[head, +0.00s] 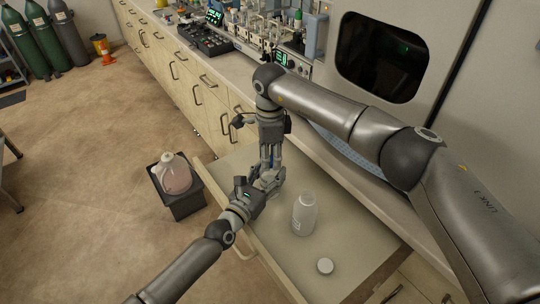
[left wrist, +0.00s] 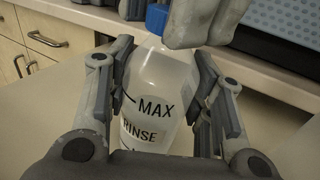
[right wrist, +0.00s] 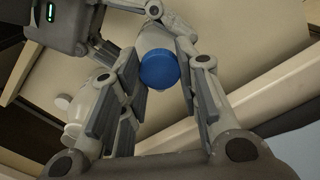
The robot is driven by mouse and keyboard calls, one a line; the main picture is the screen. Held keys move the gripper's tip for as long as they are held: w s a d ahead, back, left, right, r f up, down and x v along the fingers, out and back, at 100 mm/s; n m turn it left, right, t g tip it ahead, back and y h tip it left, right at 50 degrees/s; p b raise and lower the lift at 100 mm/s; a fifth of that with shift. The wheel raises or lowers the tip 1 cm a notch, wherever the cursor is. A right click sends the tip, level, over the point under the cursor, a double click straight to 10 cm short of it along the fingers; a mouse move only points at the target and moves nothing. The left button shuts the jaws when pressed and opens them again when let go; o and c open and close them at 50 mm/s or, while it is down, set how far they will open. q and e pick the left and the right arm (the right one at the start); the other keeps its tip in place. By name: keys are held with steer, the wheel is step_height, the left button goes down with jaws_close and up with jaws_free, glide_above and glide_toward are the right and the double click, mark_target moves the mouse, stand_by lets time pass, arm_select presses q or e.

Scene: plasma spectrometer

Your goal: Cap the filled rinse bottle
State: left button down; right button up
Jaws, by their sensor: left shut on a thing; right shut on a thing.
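The rinse bottle (left wrist: 155,95) is translucent white, with "RINSE" and "MAX" markings, and stands upright in the left wrist view. My left gripper (head: 266,187) is shut on its body, with a finger on each side. The blue cap (right wrist: 160,70) is between the fingers of my right gripper (head: 271,167), which points down from above and is shut on it. The cap also shows at the bottle's top in the left wrist view (left wrist: 157,18). Whether it is seated on the neck or just above cannot be told; the fingers hide the neck.
A jug of pinkish liquid (head: 175,176) sits on a dark box (head: 186,205) on the floor. Instruments line the bench behind.

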steer(key=m, duration=1)
steer(key=shift+m, duration=0.3)
steer(key=m, duration=0.3)
steer(key=shift+m, duration=0.4)
steer(key=o, duration=1.1)
steer(key=shift+r, duration=2.25)
